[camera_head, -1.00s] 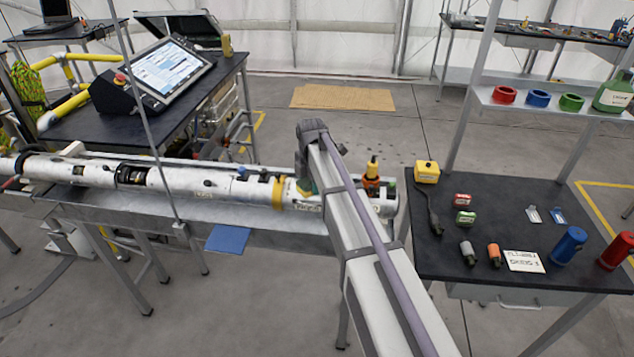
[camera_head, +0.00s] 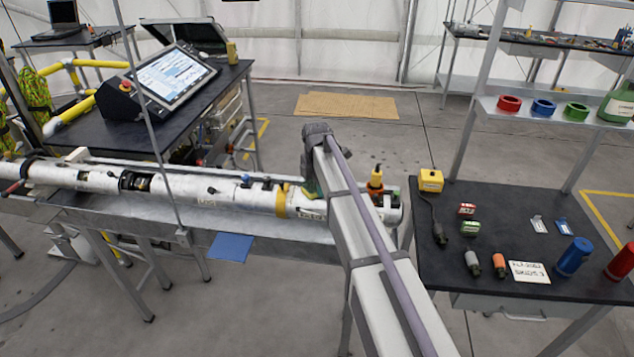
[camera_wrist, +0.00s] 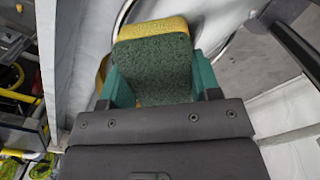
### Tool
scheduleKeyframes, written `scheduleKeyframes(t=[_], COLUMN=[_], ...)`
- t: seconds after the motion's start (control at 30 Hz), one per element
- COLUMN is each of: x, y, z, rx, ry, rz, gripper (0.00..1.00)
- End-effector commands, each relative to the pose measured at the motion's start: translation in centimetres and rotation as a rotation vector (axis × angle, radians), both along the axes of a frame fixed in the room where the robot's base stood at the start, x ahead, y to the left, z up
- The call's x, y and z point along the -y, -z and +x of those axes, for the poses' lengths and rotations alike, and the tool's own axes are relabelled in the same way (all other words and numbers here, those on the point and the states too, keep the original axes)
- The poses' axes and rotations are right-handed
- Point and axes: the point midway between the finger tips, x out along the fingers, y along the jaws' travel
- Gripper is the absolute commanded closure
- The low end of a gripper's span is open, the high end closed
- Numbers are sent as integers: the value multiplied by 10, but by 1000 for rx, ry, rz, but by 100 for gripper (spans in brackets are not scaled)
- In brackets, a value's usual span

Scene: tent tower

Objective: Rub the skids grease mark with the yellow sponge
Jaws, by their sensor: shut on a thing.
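In the wrist view, my gripper (camera_wrist: 163,82) has its teal fingers on both sides of the sponge (camera_wrist: 150,62), which has a yellow layer and a dark green scouring face. The sponge stands out past the fingertips, close to a white surface. In the head view, a little green of my gripper (camera_head: 311,190) shows beside my arm, at the right part of the long white tube (camera_head: 225,190). My arm hides the sponge there. I cannot make out a grease mark in either view. Dark lettering on the tube near my gripper is too small to read.
The tube lies on a grey metal bench (camera_head: 290,232), with a blue panel (camera_head: 231,247) at its front edge. An orange fitting (camera_head: 375,186) stands behind my arm. A black table (camera_head: 450,275) at right holds a yellow box (camera_head: 431,180), small parts and cylinders.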

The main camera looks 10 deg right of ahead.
Motion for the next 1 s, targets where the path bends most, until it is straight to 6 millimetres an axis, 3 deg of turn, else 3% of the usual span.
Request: scheduleKeyframes(t=[0.03,0.2,0.53,1.0], x=[-3,-10,-10,-10], y=[1,0,-4,-63], z=[-11,-26,-25,-24], rx=[-6,-5,-3,-3], ry=[-2,-1,-1,-1], rz=[2,1,1,1], gripper=[69,69,69,69])
